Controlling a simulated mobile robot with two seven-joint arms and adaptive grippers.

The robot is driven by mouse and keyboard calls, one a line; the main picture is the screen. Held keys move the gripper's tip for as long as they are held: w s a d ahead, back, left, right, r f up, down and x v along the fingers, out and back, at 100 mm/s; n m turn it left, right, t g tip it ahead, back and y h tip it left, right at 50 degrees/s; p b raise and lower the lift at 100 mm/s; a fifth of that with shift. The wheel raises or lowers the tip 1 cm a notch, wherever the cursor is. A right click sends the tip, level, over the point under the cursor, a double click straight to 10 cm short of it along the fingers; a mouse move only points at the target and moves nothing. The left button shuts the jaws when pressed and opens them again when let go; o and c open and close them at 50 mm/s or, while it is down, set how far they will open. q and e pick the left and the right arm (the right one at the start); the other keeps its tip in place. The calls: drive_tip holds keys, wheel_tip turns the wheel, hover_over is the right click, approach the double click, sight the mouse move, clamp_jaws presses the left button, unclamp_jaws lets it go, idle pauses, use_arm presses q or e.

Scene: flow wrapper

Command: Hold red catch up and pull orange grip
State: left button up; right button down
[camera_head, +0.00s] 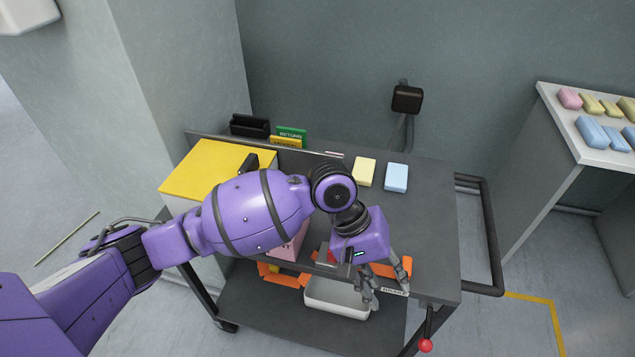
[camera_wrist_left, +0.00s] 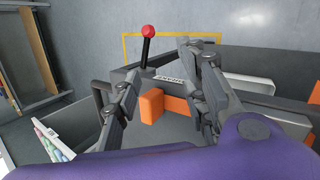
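A red ball knob on a dark lever, likely the red catch (camera_head: 425,345), sticks out at the cart's front right corner; it also shows in the wrist view (camera_wrist_left: 148,31). An orange grip (camera_head: 385,270) lies at the front edge, partly hidden by my left gripper (camera_head: 384,286). In the wrist view the orange grip (camera_wrist_left: 178,109) shows between and below the spread fingers of my left gripper (camera_wrist_left: 162,68). That gripper is open and appears empty, over the cart's front edge beside a small label. I cannot tell whether it touches the grip. My right gripper is not in view.
The grey cart (camera_head: 432,220) carries a yellow-topped box (camera_head: 200,170), a yellow block (camera_head: 364,172) and a blue block (camera_head: 396,178). A white bin (camera_head: 337,300) sits below. A side handle (camera_head: 492,240) juts right. A table with coloured blocks (camera_head: 575,135) stands at right.

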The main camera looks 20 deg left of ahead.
use_arm(q)
drive_tip(key=w+a+r+m+t+y, duration=0.2)
drive_tip(key=w+a+r+y, duration=0.4)
drive_tip(key=a+r, duration=0.5)
drive_tip(key=f, duration=1.1)
drive_tip(key=shift+a+f, duration=0.2)
drive_tip(key=shift+a, duration=0.05)
